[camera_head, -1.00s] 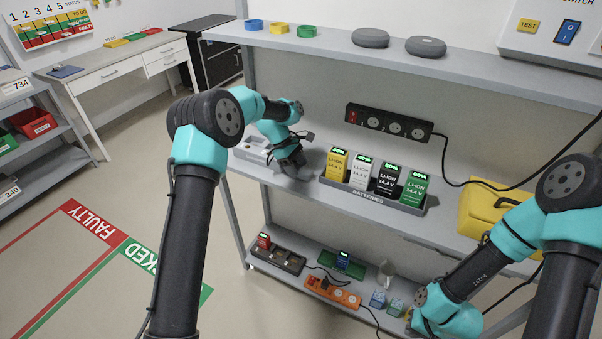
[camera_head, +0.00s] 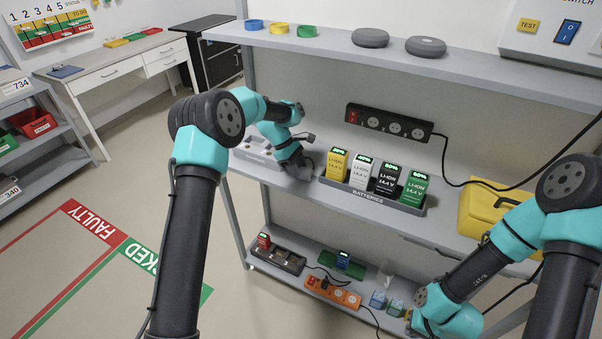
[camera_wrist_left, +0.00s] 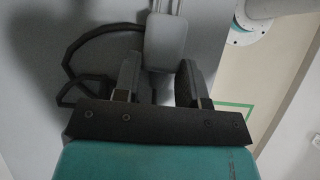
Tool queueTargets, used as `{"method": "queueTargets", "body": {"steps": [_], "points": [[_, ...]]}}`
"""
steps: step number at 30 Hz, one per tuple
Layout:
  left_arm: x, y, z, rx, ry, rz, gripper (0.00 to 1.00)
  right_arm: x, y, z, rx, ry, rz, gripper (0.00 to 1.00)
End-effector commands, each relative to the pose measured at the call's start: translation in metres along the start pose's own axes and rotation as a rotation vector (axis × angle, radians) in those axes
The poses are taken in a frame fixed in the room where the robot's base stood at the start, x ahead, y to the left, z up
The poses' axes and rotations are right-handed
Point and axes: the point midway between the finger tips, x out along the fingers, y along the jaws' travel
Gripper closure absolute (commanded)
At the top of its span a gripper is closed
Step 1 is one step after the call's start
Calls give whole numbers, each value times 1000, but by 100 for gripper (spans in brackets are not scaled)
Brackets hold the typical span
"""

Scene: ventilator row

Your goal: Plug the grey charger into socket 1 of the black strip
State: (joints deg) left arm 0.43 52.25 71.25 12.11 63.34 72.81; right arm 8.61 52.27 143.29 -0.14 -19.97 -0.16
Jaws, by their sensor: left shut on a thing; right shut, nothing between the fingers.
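The black strip (camera_head: 388,125) is fixed to the back panel above the middle shelf, with a red switch at its left end and a row of round sockets. My left gripper (camera_head: 303,170) is low over the middle shelf, left of the batteries and below and left of the strip. In the left wrist view my left gripper (camera_wrist_left: 158,82) is shut on the grey charger (camera_wrist_left: 166,42), a pale grey block showing beyond the fingertips.
A battery rack (camera_head: 372,198) with several batteries stands right of my left gripper. A pale grey holder (camera_head: 254,152) lies at the shelf's left end. A yellow case (camera_head: 490,210) stands at right. An orange strip (camera_head: 333,292) lies on the lower shelf.

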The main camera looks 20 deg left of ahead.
Motion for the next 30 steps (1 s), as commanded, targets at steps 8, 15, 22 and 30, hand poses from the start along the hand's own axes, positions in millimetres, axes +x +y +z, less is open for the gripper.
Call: {"method": "queueTargets", "body": {"steps": [8,15,22,30], "points": [[0,0,0,0,0,0,100,0,0,0,0,0,0,100],[-3,0,2,1,0,1,100,0,0,0,0,0,0,100],[-11,0,7,1,0,2,100,0,0,0,0,0,0,100],[-20,0,12,1,0,1,100,0,0,0,0,0,0,100]]}}
